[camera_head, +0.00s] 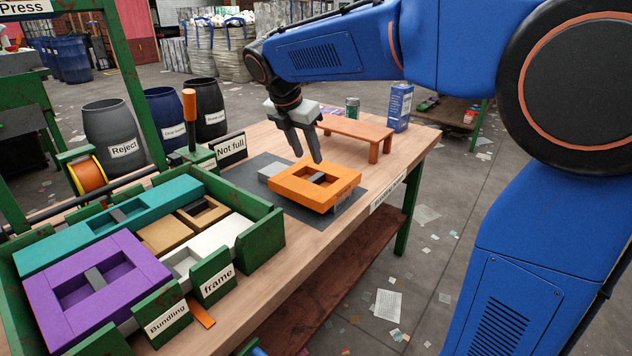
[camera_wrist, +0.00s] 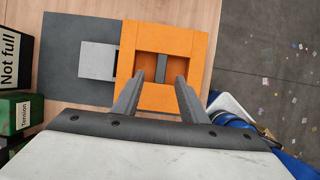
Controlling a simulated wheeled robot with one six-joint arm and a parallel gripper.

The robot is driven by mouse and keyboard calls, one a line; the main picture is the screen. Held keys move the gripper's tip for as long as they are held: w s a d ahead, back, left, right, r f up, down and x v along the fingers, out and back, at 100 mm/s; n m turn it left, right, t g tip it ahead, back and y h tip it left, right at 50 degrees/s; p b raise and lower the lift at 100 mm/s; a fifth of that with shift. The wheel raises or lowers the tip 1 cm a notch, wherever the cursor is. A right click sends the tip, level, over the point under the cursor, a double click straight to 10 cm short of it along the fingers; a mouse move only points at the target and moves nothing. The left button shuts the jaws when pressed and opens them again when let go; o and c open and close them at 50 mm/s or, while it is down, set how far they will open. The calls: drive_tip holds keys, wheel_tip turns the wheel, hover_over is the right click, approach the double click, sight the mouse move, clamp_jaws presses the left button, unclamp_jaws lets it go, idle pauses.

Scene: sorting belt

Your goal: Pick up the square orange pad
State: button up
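My gripper (camera_head: 305,158) is open above the pad's far side, pointing down. In the wrist view the two fingers of my gripper (camera_wrist: 160,80) are apart with nothing between them. A smaller light grey block (camera_head: 271,172) touches or nearly touches the pad's left side.
A green-walled "Bundling frame" (camera_head: 262,250) at left holds purple, teal, tan and white pads. A "Not full" sign (camera_head: 230,150) and orange-handled lever (camera_head: 189,105) stand near the mat. The table edge is right.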

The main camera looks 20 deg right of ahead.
sight(315, 176)
drive_tip(key=shift+s+x, duration=0.15)
drive_tip(key=shift+x, duration=1.85)
drive_tip(key=shift+s+x, duration=0.15)
drive_tip(key=shift+x, duration=1.85)
drive_tip(key=shift+a+f, duration=0.1)
clamp_jaws()
